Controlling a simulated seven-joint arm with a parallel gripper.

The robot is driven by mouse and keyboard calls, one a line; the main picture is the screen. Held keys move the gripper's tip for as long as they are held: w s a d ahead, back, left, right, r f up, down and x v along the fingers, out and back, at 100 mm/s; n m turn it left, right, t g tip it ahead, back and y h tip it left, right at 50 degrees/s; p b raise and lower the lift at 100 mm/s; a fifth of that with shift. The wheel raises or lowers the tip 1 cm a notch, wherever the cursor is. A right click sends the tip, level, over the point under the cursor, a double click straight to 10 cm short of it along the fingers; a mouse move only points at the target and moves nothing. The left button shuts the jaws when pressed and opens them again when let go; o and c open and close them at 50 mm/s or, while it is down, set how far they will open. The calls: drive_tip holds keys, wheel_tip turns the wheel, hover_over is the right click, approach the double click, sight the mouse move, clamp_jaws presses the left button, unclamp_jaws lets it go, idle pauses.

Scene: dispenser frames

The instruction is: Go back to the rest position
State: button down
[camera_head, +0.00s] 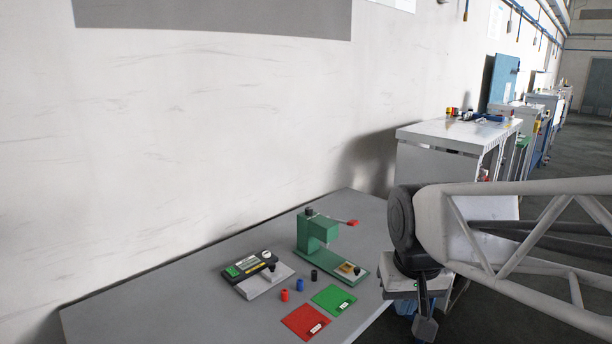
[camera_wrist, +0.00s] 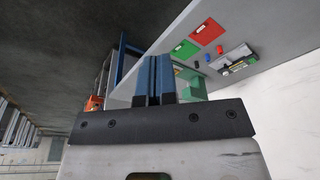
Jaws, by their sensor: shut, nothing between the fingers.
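My gripper (camera_wrist: 154,78) is shut and empty, with its two blue fingers together in the wrist view. In the head view its end (camera_head: 425,322) hangs off the right side of the grey table (camera_head: 160,310), apart from everything on it. The rest position itself is not marked in either view.
On the table stand a green press (camera_head: 312,232) with a red handle, a grey device (camera_head: 262,272) with a display, small red, blue and black cylinders, a red mat (camera_head: 303,320) and a green mat (camera_head: 332,297). A grey cabinet (camera_head: 440,160) stands behind my arm.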

drive_tip(key=s+d+f, duration=0.2)
drive_tip(key=s+f, duration=0.1)
drive_tip(key=s, duration=0.6)
drive_tip(key=shift+s+d, duration=0.15)
drive_tip(key=shift+d, duration=0.05)
